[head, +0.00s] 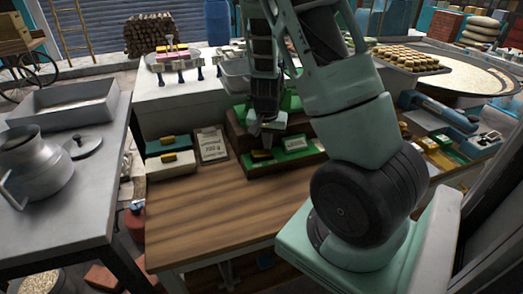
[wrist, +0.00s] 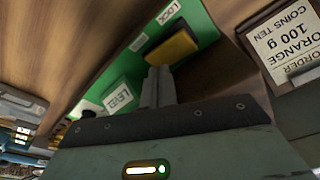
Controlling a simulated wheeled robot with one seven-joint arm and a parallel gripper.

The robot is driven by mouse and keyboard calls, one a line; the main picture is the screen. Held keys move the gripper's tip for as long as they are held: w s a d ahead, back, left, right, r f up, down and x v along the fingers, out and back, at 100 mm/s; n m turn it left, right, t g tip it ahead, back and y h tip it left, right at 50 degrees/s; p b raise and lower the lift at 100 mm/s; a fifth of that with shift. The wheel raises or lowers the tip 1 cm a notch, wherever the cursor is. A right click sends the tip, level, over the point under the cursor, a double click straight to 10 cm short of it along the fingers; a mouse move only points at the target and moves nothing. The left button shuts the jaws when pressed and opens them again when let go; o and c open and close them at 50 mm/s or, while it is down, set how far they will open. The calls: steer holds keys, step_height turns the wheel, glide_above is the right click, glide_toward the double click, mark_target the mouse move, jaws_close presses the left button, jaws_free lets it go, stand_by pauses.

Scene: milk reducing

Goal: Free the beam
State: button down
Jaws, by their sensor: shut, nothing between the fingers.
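A wooden box with a green panel (head: 312,150) stands at the back of the wooden table; the panel also fills the middle of the wrist view (wrist: 105,72). A yellow block (wrist: 172,48) sits on the panel near a white label reading LOCK (wrist: 168,12); the yellow block also shows in the head view (head: 262,154). A second white labelled block (wrist: 118,98) is further along the panel. My gripper (wrist: 158,72) is shut and empty, its tips close to the yellow block. I cannot tell whether they touch. The beam is not clearly seen behind my arm.
An order card (head: 212,145) stands left of the box and also shows in the wrist view (wrist: 285,40). The wooden table's front (head: 205,215) is clear. A metal can (head: 35,165) stands on the left grey table.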

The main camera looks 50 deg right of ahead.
mark_target(266, 153)
step_height(266, 153, up, 6)
steer(key=p, duration=0.4)
steer(key=shift+p, duration=0.4)
steer(key=shift+a, duration=0.1)
steer(key=a+r+n+y+b, duration=0.3)
steer(key=a+n+b, duration=0.35)
steer(key=a, duration=1.85)
steer(key=s+a+r+n+b, duration=0.2)
steer(key=s+a+n, duration=1.1)
steer(key=s+a, duration=0.2)
steer(key=shift+s+a+g+h, duration=0.15)
steer(key=shift+s+g+h, duration=0.25)
steer(key=shift+s, duration=0.6)
steer(key=shift+r+n, duration=0.1)
steer(key=shift+n, duration=0.15)
